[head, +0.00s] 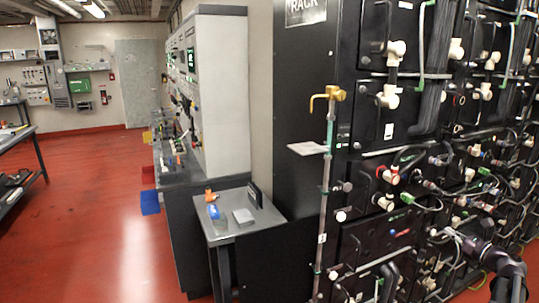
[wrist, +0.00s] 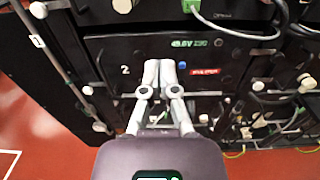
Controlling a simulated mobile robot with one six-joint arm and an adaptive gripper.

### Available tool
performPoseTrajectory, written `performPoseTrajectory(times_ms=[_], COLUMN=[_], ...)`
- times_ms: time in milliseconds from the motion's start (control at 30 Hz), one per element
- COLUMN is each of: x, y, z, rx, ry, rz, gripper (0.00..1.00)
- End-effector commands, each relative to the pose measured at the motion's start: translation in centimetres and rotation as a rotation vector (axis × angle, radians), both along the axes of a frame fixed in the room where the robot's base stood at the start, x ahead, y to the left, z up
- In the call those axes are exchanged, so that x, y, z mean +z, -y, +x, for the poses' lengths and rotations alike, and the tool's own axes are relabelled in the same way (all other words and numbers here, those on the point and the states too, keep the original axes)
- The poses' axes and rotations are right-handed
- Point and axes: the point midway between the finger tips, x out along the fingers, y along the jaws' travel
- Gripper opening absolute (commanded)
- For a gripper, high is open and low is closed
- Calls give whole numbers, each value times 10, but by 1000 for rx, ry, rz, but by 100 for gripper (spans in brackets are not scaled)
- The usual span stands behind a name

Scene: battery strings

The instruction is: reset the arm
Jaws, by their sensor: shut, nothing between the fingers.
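My gripper (wrist: 159,66) is shut with nothing between its grey fingers, which point at the front of a black battery module (wrist: 110,50). The module has a white "2", a small green-lit display (wrist: 197,43), a blue button (wrist: 218,42) and a red label (wrist: 204,71). I cannot tell whether the fingertips touch the panel. In the head view my gripper (head: 451,234) is at the lower right, close in front of the black battery rack (head: 305,90). My dark arm comes in from the lower right corner.
Cables and white connectors (head: 388,97) stick out from the rack. A pole with a brass hook (head: 327,96) stands at its left edge. A small grey table (head: 262,219) holds an orange-and-blue item. A grey control cabinet (head: 222,90) stands behind. Red floor (head: 90,220) is open at left.

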Motion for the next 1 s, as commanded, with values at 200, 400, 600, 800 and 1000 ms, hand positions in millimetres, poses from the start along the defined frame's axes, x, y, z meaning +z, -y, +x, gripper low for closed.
performPoseTrajectory(times_ms=[200, 400, 600, 800, 1000], x=[-5, -12, -23, -41, -63], y=[-23, -51, -93, -160, -232], z=[4, 9, 13, 12, 1], rx=[39, 88, 170, 322, 531], ry=[-15, -31, -50, -64, -55], rz=[-76, -174, -318, -555, -842], gripper=[0, 0, 0, 0, 0])
